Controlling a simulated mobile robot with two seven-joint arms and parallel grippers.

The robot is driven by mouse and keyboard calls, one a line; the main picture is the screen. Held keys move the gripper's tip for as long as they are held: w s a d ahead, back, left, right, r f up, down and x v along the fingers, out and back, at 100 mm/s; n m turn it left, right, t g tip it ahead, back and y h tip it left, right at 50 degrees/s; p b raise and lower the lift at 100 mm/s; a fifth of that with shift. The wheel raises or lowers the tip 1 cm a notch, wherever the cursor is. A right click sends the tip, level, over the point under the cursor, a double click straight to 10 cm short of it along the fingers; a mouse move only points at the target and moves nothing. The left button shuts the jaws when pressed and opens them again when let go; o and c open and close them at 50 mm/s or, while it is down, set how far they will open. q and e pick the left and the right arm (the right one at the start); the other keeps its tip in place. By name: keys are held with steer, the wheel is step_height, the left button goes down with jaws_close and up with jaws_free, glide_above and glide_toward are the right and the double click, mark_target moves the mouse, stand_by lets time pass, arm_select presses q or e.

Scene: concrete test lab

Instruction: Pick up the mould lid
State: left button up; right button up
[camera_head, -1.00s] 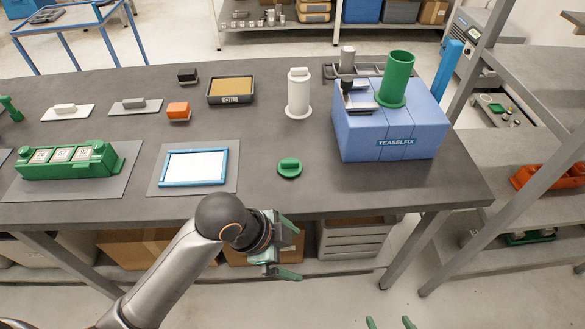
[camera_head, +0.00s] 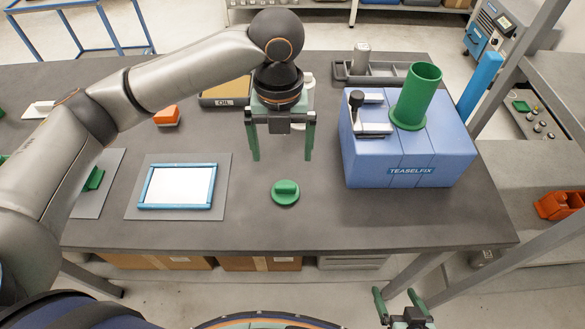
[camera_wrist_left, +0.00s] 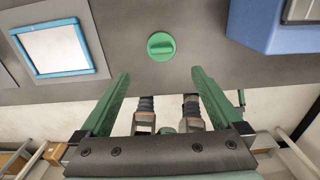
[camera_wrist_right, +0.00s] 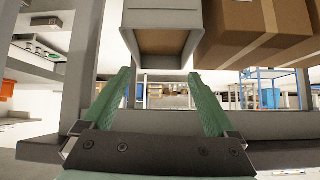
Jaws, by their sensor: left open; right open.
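The mould lid appears to be the round green disc with a raised grip bar (camera_head: 285,192), lying flat on the grey table near its front edge. It also shows in the left wrist view (camera_wrist_left: 161,45), beyond the fingertips. My left gripper (camera_head: 281,157) is open and empty, fingers pointing down, above the table and just behind the lid in the head view. It is not touching the lid. My right gripper (camera_head: 396,292) is open and empty, low in front of the table. In the right wrist view it (camera_wrist_right: 160,74) faces boxes under the table.
A blue TEASELFIX block (camera_head: 405,160) with a green cylinder (camera_head: 417,97) stands right of the lid. A blue-framed white panel (camera_head: 178,186) lies left of it. The OIL tray (camera_head: 226,92) is behind, partly hidden by my left arm. Table around the lid is clear.

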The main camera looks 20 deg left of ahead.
arm_select(q)
glide_above(285, 186)
steer(key=f, duration=0.6)
steer(key=shift+s+a, duration=0.15)
steer(key=shift+s, duration=0.1)
steer(key=shift+w+f+b, duration=0.15)
steer(key=shift+f, duration=1.45)
steer(key=shift+w+f+b, duration=0.1)
steer(key=shift+f+b, duration=0.05)
steer(key=shift+f, duration=1.4)
arm_select(e)
steer(key=shift+s+f, duration=0.65)
steer(key=shift+s, duration=0.05)
arm_select(q)
steer(key=shift+d, duration=0.2)
steer(key=shift+c, duration=0.2)
steer(key=c, duration=1.2)
